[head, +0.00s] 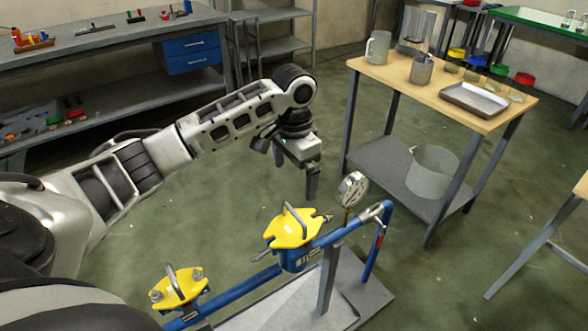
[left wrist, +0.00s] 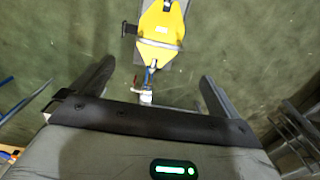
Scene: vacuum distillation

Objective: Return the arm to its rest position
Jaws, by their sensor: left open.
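My left arm (head: 225,125) reaches in from the left in the head view. My left gripper (head: 298,178) points down above the floor, behind the blue pipe rig, with nothing between its fingers. In the left wrist view its two fingers (left wrist: 152,95) are spread wide apart. The blue pipe rig (head: 345,228) has a yellow-topped valve (head: 292,228) with a grey handle, a second yellow-topped part (head: 178,288) and a round gauge (head: 352,188). A yellow top (left wrist: 162,22) also shows beyond the fingers in the left wrist view. My right gripper is in neither view.
A wooden-topped table (head: 425,85) at the right holds a jug (head: 378,48), a mug (head: 421,70) and a metal tray (head: 474,100). A large pot (head: 432,172) stands on its lower shelf. A grey workbench (head: 90,45) is at the back left. Open floor surrounds the gripper.

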